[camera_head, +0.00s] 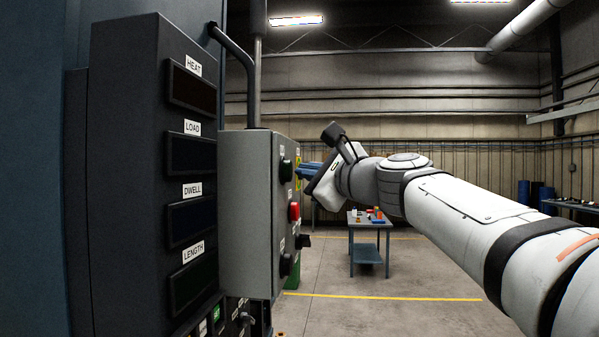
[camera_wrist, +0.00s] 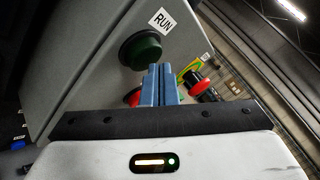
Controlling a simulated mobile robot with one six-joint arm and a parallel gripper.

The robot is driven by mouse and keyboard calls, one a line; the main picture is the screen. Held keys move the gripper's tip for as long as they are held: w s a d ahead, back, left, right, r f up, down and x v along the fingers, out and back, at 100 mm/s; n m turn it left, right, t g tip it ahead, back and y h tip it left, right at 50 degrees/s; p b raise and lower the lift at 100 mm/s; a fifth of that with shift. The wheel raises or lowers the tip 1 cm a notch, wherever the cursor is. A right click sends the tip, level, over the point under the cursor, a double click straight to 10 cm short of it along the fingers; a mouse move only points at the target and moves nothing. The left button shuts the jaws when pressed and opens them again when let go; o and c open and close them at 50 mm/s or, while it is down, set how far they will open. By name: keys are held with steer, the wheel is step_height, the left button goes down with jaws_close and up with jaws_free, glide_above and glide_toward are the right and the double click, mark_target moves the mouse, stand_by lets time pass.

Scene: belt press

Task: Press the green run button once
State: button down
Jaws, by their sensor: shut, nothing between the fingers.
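The green run button (camera_wrist: 141,50) sits on the grey control box under a white RUN label (camera_wrist: 162,20) in the wrist view. In the head view the green button (camera_head: 286,170) is on the upper part of the grey box's (camera_head: 248,215) right-hand face. My gripper (camera_wrist: 160,70) is shut and empty, its blue fingers together. In the wrist view the fingertips show just below and right of the green button's lower edge; I cannot tell whether they touch it. In the head view my gripper (camera_head: 303,172) is right of the button, close to the box.
A red button (camera_head: 294,211) is below the green one, and a black knob (camera_head: 303,241) lower still. Another red button (camera_wrist: 203,88) shows at right in the wrist view. A dark display panel (camera_head: 125,170) stands left. A blue table (camera_head: 367,254) stands behind on open floor.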

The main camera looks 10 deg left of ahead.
steer(key=shift+a, duration=0.55)
stand_by(0.5)
steer(key=shift+d, duration=0.9)
steer(key=d+b, duration=0.1)
steer(key=d, duration=0.4)
steer(key=shift+s, duration=0.15)
stand_by(0.8)
